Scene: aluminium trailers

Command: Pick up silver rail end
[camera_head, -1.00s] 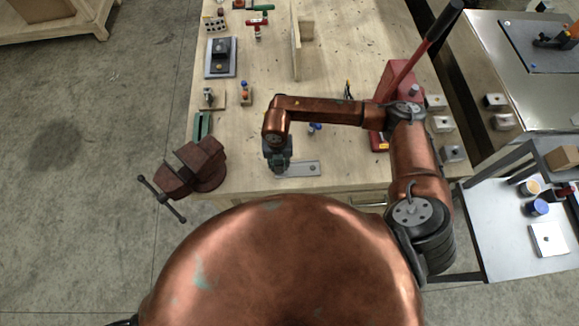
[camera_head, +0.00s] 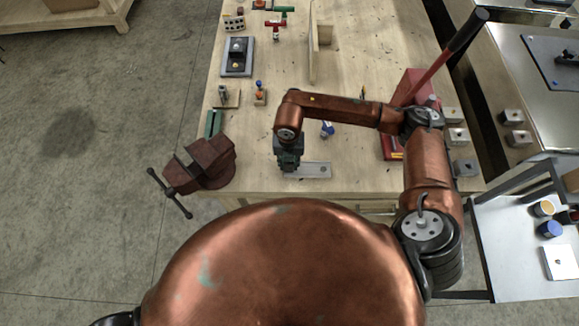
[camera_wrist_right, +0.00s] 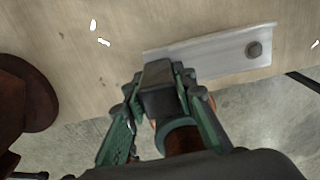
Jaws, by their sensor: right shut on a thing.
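The silver rail end (camera_head: 318,170) is a flat, light metal strip at the near edge of the wooden workbench. In the right wrist view the strip (camera_wrist_right: 215,52) has a round bolt or hole near its right end. My right gripper (camera_head: 289,166) is over the strip's left end. I cannot tell whether the strip is clear of the bench. My left gripper is not in view.
A rusty vise (camera_head: 203,163) stands at the bench's near left corner. A red tool with a long lever (camera_head: 440,62) is on the right, by several small metal blocks (camera_head: 457,137). A blue-tipped item (camera_head: 327,129) lies just behind my right gripper. The bench middle is mostly clear.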

